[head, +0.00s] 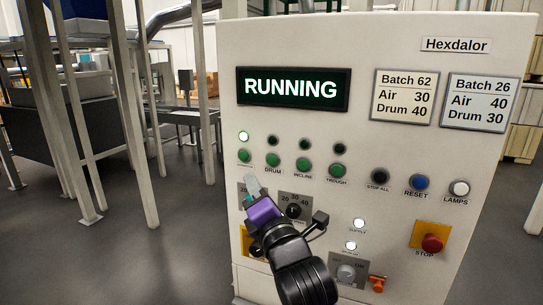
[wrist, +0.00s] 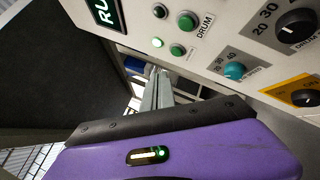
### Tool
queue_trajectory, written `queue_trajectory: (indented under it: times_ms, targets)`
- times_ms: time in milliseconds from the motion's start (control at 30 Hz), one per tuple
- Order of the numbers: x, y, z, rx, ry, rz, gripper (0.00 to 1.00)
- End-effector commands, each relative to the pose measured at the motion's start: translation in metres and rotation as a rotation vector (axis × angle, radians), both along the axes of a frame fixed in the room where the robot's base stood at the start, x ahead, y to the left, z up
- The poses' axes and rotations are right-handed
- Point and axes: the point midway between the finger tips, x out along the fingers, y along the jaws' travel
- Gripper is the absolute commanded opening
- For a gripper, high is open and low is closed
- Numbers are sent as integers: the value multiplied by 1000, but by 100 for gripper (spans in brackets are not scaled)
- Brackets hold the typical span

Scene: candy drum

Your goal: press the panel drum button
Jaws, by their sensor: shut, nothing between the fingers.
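The cream control panel (head: 400,55) has a row of green buttons. The drum button (head: 273,160), labelled DRUM, is second from the left, and its round lamp (head: 275,144) is dark. It also shows near the top of the wrist view (wrist: 188,22). The leftmost green button (head: 244,156) has a lit lamp (head: 243,136) above it. My purple gripper (head: 252,184) is in front of the panel's left side, below the green buttons in the picture. Its fingers are together and empty, and look apart from the drum button. They also show in the wrist view (wrist: 160,78).
A display (head: 293,88) reads RUNNING. INCLINE (head: 303,164) and TROUGH (head: 337,170) buttons are right of DRUM. Dials (head: 293,210) are close to my gripper. A red stop button (head: 432,243) is at lower right. Metal posts and machinery stand left, behind open floor.

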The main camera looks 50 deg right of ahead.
Motion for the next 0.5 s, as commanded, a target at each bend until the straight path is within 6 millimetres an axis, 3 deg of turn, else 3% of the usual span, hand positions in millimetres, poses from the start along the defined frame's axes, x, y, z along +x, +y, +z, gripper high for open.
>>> queue_trajectory:
  times_ms: [500]
  targets:
    - [3, -9, 0, 0, 1, -2, 0]
